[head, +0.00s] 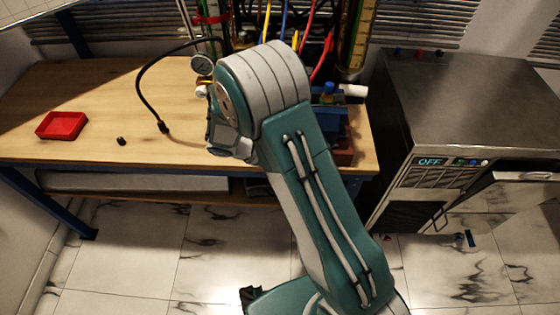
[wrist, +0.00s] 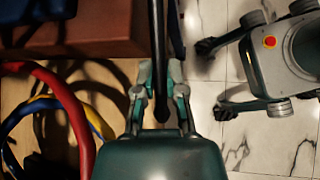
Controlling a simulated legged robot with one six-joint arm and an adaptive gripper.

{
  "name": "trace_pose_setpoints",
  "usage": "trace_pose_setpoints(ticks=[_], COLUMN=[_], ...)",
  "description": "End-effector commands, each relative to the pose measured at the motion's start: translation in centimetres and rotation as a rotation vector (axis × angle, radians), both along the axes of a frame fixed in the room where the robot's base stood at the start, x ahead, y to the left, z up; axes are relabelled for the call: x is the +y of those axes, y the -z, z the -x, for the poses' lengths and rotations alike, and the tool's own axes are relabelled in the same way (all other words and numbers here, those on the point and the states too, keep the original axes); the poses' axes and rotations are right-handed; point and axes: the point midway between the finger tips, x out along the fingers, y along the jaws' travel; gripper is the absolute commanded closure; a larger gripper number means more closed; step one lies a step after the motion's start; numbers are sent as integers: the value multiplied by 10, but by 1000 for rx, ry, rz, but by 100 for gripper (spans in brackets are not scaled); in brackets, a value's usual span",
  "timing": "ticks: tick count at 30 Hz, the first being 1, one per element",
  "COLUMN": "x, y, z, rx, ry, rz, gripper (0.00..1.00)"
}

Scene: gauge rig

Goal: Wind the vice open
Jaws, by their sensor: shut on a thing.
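The vice (head: 333,122) is blue on a reddish-brown block (head: 343,157) at the bench's right end, mostly behind my arm in the head view. In the wrist view part of the reddish-brown block (wrist: 100,36) fills the upper left, with a dark blue part (wrist: 30,10) above it. A dark bar (wrist: 158,40), which looks like the vice handle, runs down from the top edge. My gripper (wrist: 160,92) is shut on this bar, one finger on each side. The vice jaws and their gap are hidden. The head view does not show my gripper.
The wooden bench (head: 95,95) holds a red tray (head: 62,125), a small black piece (head: 121,141) and a black hose (head: 145,88). A gauge (head: 202,66) and coloured hoses stand behind my arm. A metal machine (head: 465,100) reading OFF stands right. The tiled floor in front is mostly clear.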

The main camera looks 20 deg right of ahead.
Motion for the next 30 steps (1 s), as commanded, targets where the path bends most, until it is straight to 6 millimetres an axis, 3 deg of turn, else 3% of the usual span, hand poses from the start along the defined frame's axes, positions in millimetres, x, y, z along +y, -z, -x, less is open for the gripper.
trace_pose_setpoints(ticks=[1,3,16,30], x=[0,0,8,75], y=[-3,-3,-7,-66], z=[-8,-8,-5,-13], rx=[-19,-18,-13,-15], ry=[-12,-11,-8,-11], rz=[-6,-5,0,-3], gripper=[77,50,50,50])
